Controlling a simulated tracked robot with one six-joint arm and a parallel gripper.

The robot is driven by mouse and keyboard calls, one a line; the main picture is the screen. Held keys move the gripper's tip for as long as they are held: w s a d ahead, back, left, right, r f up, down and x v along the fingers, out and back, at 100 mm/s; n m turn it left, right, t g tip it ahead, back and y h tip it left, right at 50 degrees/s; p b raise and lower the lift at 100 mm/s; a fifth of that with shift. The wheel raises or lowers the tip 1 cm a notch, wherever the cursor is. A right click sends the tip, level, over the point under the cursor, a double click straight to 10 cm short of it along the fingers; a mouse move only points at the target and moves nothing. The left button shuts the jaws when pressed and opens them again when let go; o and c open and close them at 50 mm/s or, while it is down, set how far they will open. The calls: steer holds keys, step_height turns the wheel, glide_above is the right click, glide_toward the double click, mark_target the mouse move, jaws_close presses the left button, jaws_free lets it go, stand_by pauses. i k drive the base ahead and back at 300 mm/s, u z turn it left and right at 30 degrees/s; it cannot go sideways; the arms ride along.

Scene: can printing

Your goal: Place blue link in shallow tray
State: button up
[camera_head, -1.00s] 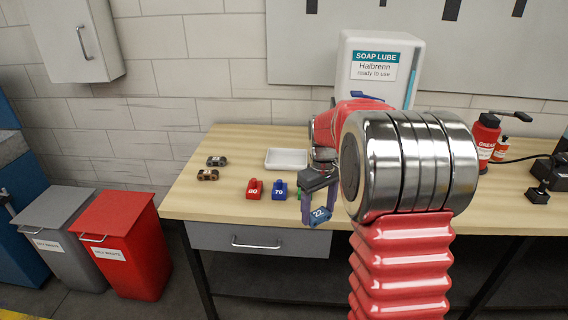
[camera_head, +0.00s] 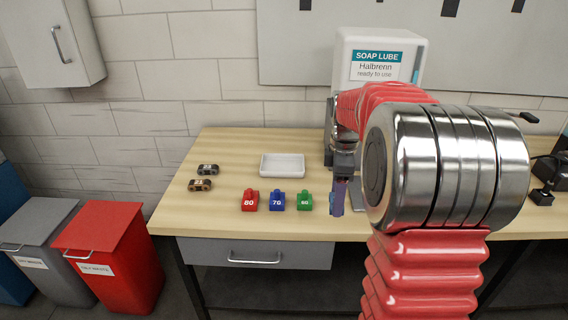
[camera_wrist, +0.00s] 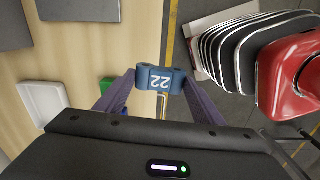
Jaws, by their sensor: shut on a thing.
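The blue link (camera_wrist: 161,79), marked 22, is held between my purple fingertips in the wrist view. My gripper (camera_head: 338,197) is shut on it, above the front part of the table and right of the green block. In the head view the gripper is seen nearly edge-on, so the link is hard to make out there. The white shallow tray (camera_head: 282,174) lies on the table, farther back and to the left of my gripper. It looks empty. It also shows at the left of the wrist view (camera_wrist: 24,104).
A red block (camera_head: 249,201), a blue block (camera_head: 277,201) and a green block (camera_head: 304,202) stand in a row in front of the tray. Two brown-grey links (camera_head: 200,185) lie at the left. A white soap dispenser (camera_head: 376,90) stands behind my arm.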

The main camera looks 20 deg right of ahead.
mark_target(283, 168)
steer(key=i, duration=1.25)
steer(key=u, duration=0.05)
